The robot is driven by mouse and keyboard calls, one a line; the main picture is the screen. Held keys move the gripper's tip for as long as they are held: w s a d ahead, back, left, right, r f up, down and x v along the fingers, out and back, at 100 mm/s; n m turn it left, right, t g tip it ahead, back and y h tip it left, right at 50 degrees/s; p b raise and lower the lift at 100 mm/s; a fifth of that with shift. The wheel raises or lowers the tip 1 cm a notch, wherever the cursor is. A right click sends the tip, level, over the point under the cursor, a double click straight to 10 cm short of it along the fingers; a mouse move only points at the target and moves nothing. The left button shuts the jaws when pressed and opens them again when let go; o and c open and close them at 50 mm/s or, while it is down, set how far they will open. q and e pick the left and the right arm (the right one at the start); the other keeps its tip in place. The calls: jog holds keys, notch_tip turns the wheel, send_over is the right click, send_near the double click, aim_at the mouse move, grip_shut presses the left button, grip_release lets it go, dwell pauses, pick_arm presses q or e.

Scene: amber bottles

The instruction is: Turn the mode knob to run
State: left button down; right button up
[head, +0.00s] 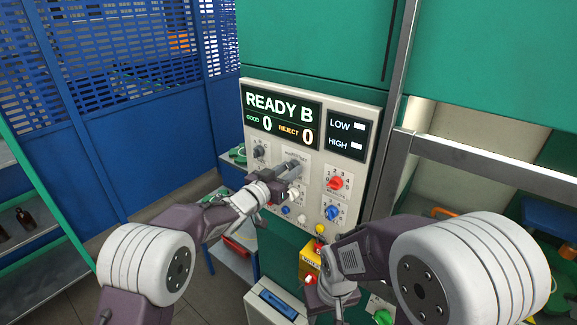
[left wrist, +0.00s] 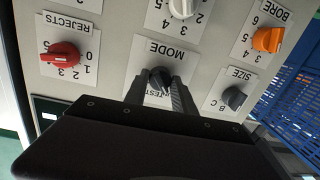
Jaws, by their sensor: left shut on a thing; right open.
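The dark mode knob (left wrist: 160,76) sits on a white plate marked MODE in the left wrist view, which shows the panel upside down. My left gripper (left wrist: 161,86) is shut on this knob, one finger on each side. The word TEST shows partly between the fingers; the other position labels are hidden. I cannot tell which position the knob points to. In the head view my left gripper (head: 290,168) reaches the panel and hides most of the knob. My right gripper (head: 325,292) is open, low in front of the machine, away from the panel.
A red rejects knob (left wrist: 63,56), a dark size knob (left wrist: 234,98) and an orange bore knob (left wrist: 268,40) surround the mode plate. The display (head: 280,115) reads READY B, with good 0 and reject 0. A yellow box (head: 309,264) stands near my right gripper.

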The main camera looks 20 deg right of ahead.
pick_arm(q)
jog(key=shift+r+n, duration=0.4)
jog(key=shift+r, duration=0.05)
jog(key=c, duration=1.2)
grip_release()
jog(key=shift+o, duration=0.8)
jog(key=shift+f, duration=0.2)
